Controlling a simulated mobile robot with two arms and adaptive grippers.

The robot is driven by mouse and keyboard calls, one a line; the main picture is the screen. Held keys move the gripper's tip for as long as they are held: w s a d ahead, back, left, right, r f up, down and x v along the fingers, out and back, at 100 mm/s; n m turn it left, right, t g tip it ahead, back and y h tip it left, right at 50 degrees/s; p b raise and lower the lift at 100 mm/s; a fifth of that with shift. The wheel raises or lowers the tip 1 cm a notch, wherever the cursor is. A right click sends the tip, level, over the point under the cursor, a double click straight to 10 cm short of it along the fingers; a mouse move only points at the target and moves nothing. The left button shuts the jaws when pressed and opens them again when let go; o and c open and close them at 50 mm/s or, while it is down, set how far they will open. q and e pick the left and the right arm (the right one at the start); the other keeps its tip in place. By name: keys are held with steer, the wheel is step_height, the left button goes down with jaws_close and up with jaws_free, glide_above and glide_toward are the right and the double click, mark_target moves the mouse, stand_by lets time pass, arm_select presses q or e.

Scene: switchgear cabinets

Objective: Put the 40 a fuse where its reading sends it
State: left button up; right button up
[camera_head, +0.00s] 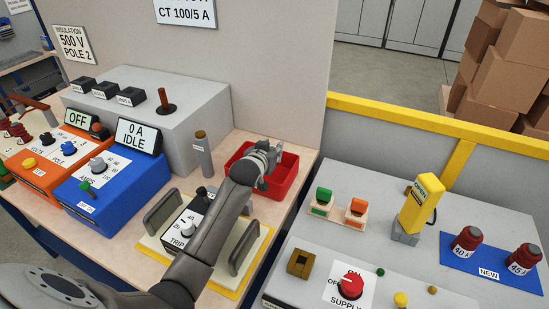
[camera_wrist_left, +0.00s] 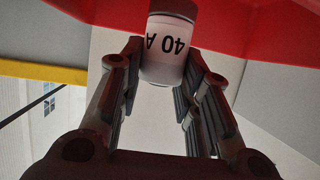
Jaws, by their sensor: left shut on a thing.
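The 40 A fuse (camera_wrist_left: 168,48) is a pale cylinder with a dark end, and its label reads upside down in the left wrist view. My left gripper (camera_head: 266,168) is shut on it. In the head view the gripper is over the red bin (camera_head: 291,184), and the fuse is hidden or too small to make out there. In the left wrist view my left gripper's fingers (camera_wrist_left: 163,75) sit on both sides of the fuse, with red bin wall at the top. I cannot tell whether the fuse touches the bin. My right gripper is not in view.
A grey cylinder (camera_head: 203,152) stands behind the trip unit (camera_head: 186,226). Blue and orange test boxes are at the left. On the right cabinet, a blue mat (camera_head: 483,269) labelled NEW holds two red-topped parts, near a yellow OPEN handle (camera_head: 419,203) and red supply knob (camera_head: 348,283).

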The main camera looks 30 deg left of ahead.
arm_select(q)
steer(key=shift+w+d+f, duration=0.3)
steer(key=shift+f, duration=0.15)
step_height(320, 180, down, 3)
steer(key=shift+w+d+r+p, duration=0.1)
steer(key=shift+d+p, duration=0.05)
steer(key=shift+p, duration=0.5)
steer(key=shift+f, duration=0.25)
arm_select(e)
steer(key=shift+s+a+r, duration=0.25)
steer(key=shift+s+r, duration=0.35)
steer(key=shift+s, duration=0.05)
arm_select(q)
steer(key=shift+f, duration=0.2)
steer(key=o, duration=1)
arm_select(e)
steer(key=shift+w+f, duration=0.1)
